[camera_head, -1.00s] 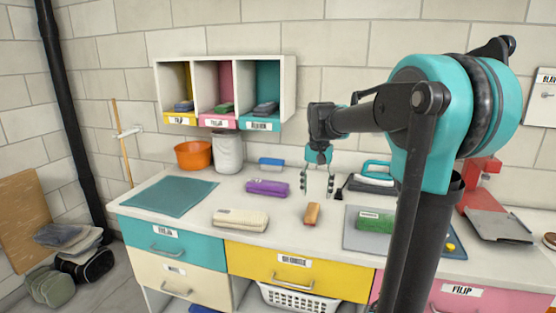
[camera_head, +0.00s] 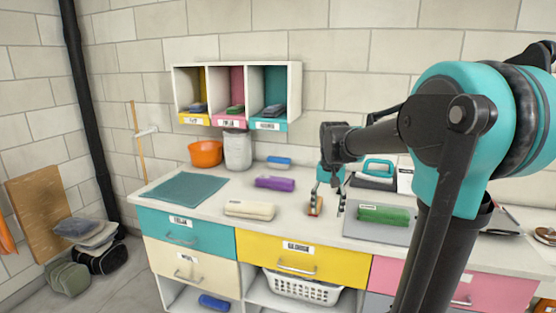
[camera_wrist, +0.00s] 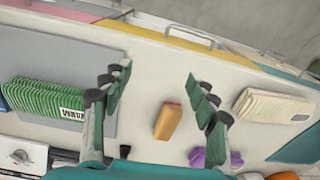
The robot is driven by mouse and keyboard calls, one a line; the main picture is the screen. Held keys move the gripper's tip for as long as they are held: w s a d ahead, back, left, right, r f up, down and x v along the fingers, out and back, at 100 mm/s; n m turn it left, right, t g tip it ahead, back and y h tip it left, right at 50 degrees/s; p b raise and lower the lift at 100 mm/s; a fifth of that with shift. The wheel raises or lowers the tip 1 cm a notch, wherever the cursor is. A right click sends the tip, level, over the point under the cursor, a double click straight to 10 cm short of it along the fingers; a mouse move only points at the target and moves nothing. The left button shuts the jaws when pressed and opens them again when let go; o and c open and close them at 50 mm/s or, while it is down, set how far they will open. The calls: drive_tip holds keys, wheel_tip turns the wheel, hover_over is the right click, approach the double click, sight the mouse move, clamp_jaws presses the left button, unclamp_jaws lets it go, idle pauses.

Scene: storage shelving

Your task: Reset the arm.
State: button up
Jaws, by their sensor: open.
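My gripper (camera_head: 328,208) hangs fingers-down over the white countertop (camera_head: 215,222). Its fingers are apart with nothing between them. In the head view a small orange-brown block (camera_head: 315,206) is at the gripper's left finger, partly behind it. In the wrist view the gripper (camera_wrist: 157,82) has its two dark fingers spread, and the orange block (camera_wrist: 168,121) lies on the counter between them in the picture, apart from both. My arm reaches in from the right of the head view.
Near the gripper lie a cream towel (camera_head: 249,210), a purple towel (camera_head: 275,183) and a green striped towel (camera_head: 384,214) on a grey board. A teal iron (camera_head: 378,168) stands behind. Wall cubbies (camera_head: 295,75) hang at the back left. Drawers (camera_head: 303,260) line the front.

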drive_tip(key=s+d+f+n+t, duration=0.3)
drive_tip(key=s+f, duration=1.4)
drive_tip(key=s, duration=0.2)
drive_tip(key=shift+s+d+t, duration=0.15)
drive_tip(key=shift+t, duration=0.15)
drive_tip(key=shift+o, duration=0.6)
